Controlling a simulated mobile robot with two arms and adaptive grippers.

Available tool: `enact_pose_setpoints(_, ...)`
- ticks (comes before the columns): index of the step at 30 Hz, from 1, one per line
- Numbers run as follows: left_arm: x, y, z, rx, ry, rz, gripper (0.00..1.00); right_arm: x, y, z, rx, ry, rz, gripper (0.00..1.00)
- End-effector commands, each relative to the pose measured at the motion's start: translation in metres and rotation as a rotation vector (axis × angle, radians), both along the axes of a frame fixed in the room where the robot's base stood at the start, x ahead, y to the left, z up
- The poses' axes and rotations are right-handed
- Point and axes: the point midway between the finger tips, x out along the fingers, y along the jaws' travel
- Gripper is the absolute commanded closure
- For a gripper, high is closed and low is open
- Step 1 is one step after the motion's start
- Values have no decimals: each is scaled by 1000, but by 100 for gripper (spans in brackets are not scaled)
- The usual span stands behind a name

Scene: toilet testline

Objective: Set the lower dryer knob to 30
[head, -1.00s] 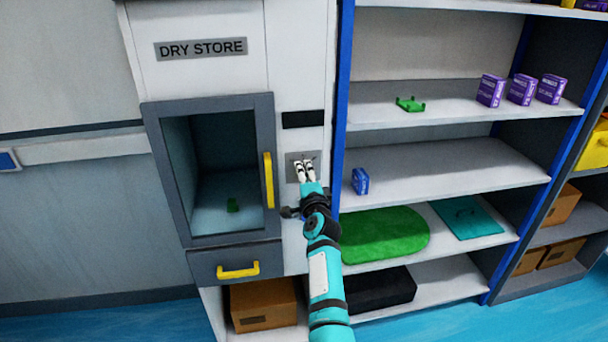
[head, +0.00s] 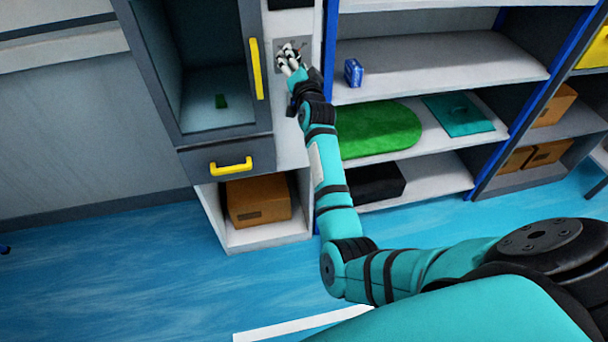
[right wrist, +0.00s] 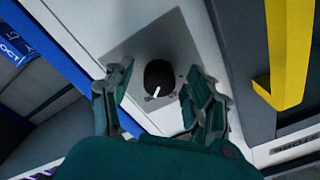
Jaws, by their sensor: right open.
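The dryer knob (right wrist: 158,76) is round and black with a white pointer line. In the right wrist view it sits on a grey plate (right wrist: 146,46), between the two fingers and apart from both. The pointer aims toward the bottom of that picture, slightly left; the dial marks are too small to read. My right gripper (head: 289,60) is open in front of the plate, which shows in the head view (head: 279,46) right of the dryer door. There the fingers hide the knob. My left gripper is not in view.
The dryer door's yellow handle (head: 256,68) is just left of the plate, with a drawer handle (head: 231,166) below. A blue upright (head: 329,50) and shelves stand close on the right, holding a small blue box (head: 353,73) and a green mat (head: 382,130).

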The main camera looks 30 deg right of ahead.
Motion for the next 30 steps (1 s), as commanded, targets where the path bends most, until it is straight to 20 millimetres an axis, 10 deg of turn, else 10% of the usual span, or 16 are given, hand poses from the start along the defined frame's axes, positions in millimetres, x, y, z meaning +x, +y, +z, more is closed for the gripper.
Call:
enact_pose_setpoints(11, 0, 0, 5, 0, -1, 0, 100, -2, -6, 4, -1090, 310, 0, 44)
enact_pose_setpoints(30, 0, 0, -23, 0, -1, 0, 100, -130, 28, -3, -1040, 296, 1, 44)
